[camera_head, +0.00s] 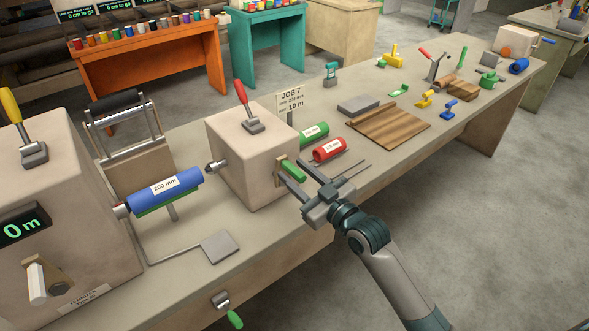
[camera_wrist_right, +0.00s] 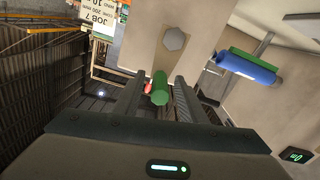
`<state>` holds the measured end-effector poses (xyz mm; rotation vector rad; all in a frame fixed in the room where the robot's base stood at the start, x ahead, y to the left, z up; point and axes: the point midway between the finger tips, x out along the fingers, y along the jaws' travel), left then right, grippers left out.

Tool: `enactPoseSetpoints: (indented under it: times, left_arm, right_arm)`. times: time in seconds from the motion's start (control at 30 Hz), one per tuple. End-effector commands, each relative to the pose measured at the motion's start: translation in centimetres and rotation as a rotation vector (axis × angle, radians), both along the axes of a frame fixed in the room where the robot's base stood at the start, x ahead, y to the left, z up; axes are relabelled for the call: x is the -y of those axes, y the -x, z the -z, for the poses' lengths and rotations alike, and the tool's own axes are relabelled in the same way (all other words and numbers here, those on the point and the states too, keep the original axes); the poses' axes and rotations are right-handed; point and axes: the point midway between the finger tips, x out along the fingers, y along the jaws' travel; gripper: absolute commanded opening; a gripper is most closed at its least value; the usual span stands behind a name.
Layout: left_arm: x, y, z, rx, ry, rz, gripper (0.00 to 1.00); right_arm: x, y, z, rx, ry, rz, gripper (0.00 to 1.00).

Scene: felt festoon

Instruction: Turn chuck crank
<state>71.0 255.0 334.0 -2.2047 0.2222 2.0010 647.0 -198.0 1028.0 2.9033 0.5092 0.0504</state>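A beige box (camera_head: 254,150) with a red lever on top stands mid-bench and bears a crank with a green handle (camera_head: 293,172) on its right-hand side. My right gripper (camera_head: 295,172) is at this handle, its two fingers reaching toward the box. In the right wrist view the green handle (camera_wrist_right: 160,88) shows between the fingers (camera_wrist_right: 158,92), with gaps that look open on both sides. I cannot tell whether a finger touches it. A blue roll marked 200 mm (camera_head: 165,190) sits between this box and the larger left box (camera_head: 65,215). My left gripper is not in view.
A green roll (camera_head: 314,134) and a red roll (camera_head: 330,149) lie close behind my right gripper. A JOB 7 sign (camera_head: 291,102) stands behind the box. A wooden board (camera_head: 388,134) lies to the right. Another green-handled crank (camera_head: 233,318) hangs at the bench front.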

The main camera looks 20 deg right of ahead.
Motion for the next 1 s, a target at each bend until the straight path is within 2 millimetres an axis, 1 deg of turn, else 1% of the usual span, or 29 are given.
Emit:
enactPoseSetpoints:
  times: [0.13,0.43,0.47,0.5,0.6,1.0]
  left_arm:
    - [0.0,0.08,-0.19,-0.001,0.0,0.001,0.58]
    - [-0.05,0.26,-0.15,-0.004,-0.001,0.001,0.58]
    - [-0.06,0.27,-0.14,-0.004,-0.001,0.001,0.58]
    - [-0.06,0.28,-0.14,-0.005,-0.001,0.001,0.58]
    - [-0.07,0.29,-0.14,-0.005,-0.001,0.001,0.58]
    - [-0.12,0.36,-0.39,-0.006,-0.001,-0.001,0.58]
  right_arm:
    - [-0.27,-0.63,0.0,0.0,0.0,0.0,0.38]
    - [-0.3,-0.71,0.04,0.0,0.0,-0.001,0.38]
    - [-0.3,-0.71,0.04,0.0,0.0,-0.001,0.31]
    - [-0.29,-0.71,0.04,0.0,0.0,-0.001,0.21]
    - [-0.29,-0.7,0.04,0.0,0.0,-0.001,0.0]
    - [-0.09,-0.77,0.01,-0.011,-0.028,-0.001,0.0]
